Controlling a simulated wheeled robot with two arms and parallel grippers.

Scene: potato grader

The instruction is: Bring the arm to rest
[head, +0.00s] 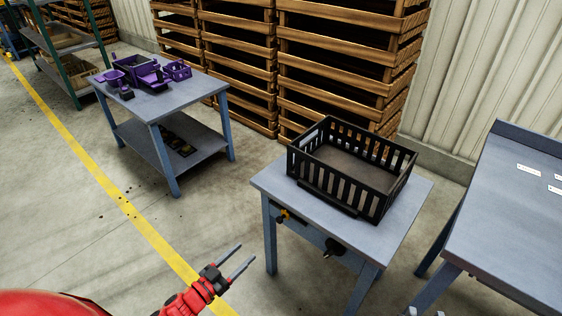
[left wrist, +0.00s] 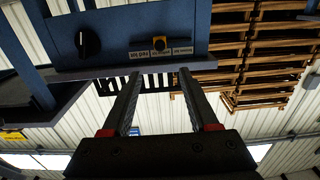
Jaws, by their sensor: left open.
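My left gripper (head: 238,262) is at the bottom of the head view, on a red arm coming in from the left. Its two fingers are spread apart with nothing between them. It hangs over the floor, to the left of the small blue-grey table (head: 265,183). In the left wrist view, the left gripper (left wrist: 155,78) shows two parallel open fingers pointing toward a blue panel with a black knob and labels. My right gripper is not clearly seen.
A black slatted crate (head: 398,188) stands on the small table. A workbench (head: 515,215) is at the right. Another table (head: 205,90) holds purple items at the upper left. Wooden crates (head: 345,60) are stacked behind. Open floor (head: 80,215) lies at the left.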

